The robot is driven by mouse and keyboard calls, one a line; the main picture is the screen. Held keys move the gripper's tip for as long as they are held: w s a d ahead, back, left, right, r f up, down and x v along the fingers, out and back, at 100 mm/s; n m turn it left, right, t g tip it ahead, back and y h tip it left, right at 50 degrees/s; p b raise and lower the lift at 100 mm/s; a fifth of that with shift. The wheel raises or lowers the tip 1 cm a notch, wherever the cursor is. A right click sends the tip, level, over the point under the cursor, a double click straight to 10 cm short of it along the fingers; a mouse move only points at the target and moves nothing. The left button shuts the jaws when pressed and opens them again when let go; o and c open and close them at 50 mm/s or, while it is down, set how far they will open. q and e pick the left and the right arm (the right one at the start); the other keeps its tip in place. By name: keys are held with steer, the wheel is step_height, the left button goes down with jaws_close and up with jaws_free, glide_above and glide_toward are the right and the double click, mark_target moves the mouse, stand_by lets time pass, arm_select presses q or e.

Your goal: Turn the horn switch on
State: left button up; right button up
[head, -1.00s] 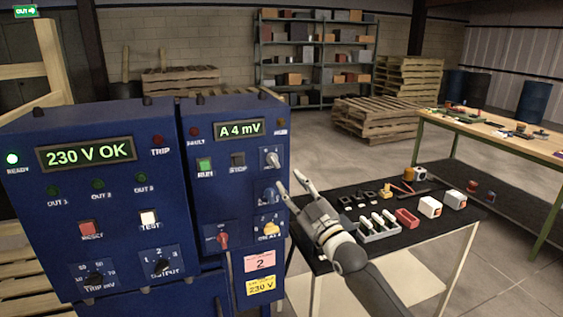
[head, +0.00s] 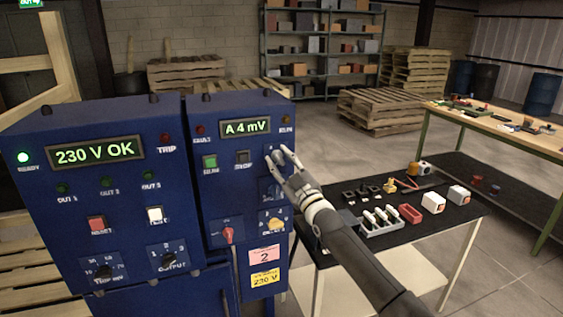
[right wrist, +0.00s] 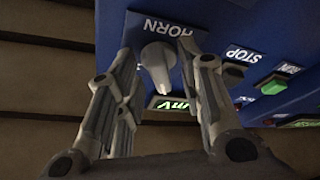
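The horn switch (right wrist: 157,60) is a light grey rotary knob on a dark plate marked HORN on the blue panel. In the right wrist view it stands between the two fingers of my right gripper, which are spread to either side of it. My right gripper (head: 279,153) is open at the upper right of the right-hand panel (head: 233,184) in the head view, where its fingers largely cover the knob. I cannot tell whether either finger touches the knob. My left gripper is not in view.
Below the horn switch are another knob, partly hidden by my gripper, and a yellow knob (head: 274,225). A green RUN button (head: 210,163) and a STOP button (head: 242,158) sit to the left. A black-topped table (head: 455,219) with small parts stands on the right.

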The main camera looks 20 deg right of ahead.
steer(key=shift+s, duration=0.1)
steer(key=c, duration=0.7)
steer(key=shift+s+r, duration=0.1)
steer(key=shift+r, duration=0.1)
jaws_close()
